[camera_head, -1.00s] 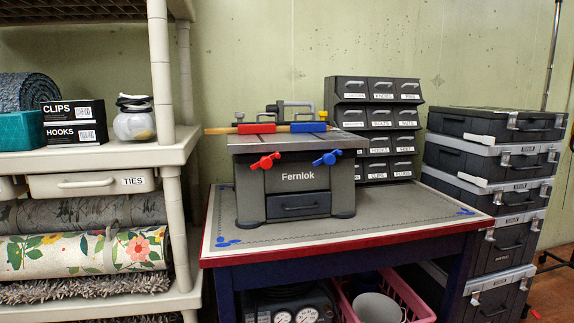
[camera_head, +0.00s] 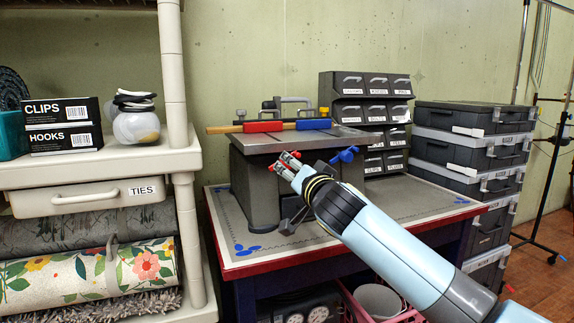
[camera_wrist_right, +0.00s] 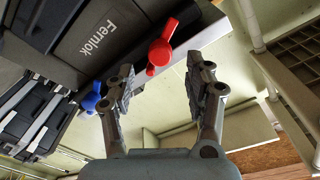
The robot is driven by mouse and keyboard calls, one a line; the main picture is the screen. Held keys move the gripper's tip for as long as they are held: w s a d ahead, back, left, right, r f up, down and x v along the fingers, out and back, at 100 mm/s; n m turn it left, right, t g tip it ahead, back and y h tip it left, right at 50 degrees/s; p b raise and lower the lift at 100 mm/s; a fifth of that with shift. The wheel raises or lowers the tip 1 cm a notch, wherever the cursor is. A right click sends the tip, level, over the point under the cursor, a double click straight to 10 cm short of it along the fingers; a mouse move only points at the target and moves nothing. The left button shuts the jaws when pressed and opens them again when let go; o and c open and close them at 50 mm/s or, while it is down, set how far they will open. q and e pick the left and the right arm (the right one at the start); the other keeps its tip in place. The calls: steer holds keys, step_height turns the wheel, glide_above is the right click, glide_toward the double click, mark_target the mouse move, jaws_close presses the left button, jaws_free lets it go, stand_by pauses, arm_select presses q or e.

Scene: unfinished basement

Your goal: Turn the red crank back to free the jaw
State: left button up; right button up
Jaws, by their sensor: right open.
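The grey Fernlok machine (camera_head: 262,180) stands on the bench. A red jaw block (camera_head: 262,127) and a blue jaw block (camera_head: 313,124) sit along a wooden strip on its top. The red crank (camera_wrist_right: 162,50) is on its front; in the head view my right gripper mostly hides it. My right gripper (camera_head: 284,162) is open and empty in front of the crank. In the wrist view the crank lies ahead of the gap between the fingers (camera_wrist_right: 163,90), apart from them. The blue crank (camera_head: 345,155) is to the right. My left gripper is not in view.
A drawer cabinet (camera_head: 364,115) stands behind the machine. Stacked grey cases (camera_head: 470,145) are at the right. A cream shelf (camera_head: 100,168) with boxes and rolled rugs is close at the left. The bench's front left corner is clear.

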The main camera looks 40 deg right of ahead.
mark_target(288, 165)
steer(key=x, duration=0.6)
steer(key=shift+w, duration=0.15)
steer(key=shift+f, duration=0.1)
jaws_close()
